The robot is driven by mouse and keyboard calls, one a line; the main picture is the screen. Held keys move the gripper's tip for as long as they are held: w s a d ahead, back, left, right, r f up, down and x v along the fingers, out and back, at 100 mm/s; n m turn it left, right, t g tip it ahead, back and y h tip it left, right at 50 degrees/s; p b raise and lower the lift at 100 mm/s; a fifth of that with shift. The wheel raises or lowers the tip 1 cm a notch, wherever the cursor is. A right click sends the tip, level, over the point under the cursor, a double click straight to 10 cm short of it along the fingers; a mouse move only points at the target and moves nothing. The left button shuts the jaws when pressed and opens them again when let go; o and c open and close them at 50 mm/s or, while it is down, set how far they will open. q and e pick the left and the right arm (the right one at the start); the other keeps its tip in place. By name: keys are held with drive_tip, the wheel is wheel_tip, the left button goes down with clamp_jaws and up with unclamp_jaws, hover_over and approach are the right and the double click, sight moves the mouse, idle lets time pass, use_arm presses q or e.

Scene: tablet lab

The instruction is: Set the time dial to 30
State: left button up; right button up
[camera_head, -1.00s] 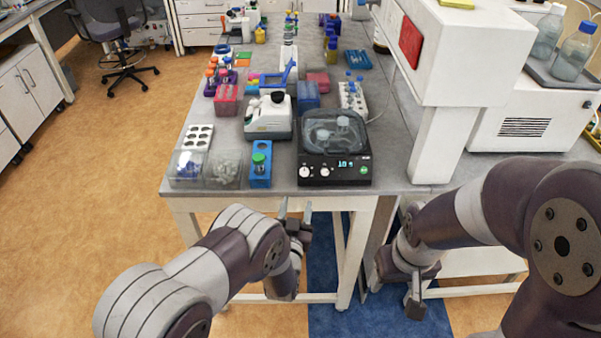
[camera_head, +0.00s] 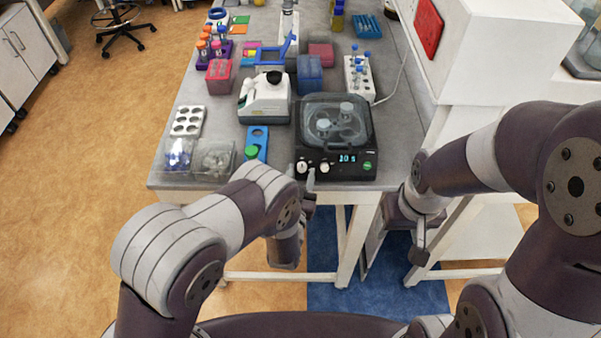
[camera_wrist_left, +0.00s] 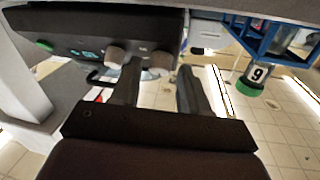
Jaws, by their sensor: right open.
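The black device (camera_head: 333,172) with a clear lid stands at the table's front edge. Its front panel has a left white knob (camera_head: 302,167), a right white knob (camera_head: 324,166), a small lit display that seems to read 10 s, and a green button (camera_head: 367,165). I cannot read which knob is the time dial. My left gripper (camera_head: 306,176) is open just in front of the knobs. In the left wrist view, upside down, the left knob (camera_wrist_left: 160,60) appears between the fingertips and the right knob (camera_wrist_left: 115,56) beside one finger. My right gripper (camera_head: 418,252) is open and empty, low, right of the table.
A blue rack (camera_head: 257,138) with a green-capped tube stands left of the device; the tube, labelled 9, shows in the left wrist view (camera_wrist_left: 257,73). Clear bins (camera_head: 197,158) lie further left. A white instrument (camera_head: 265,98) stands behind. The table right of the device is bare.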

use_arm(q)
clamp_jaws()
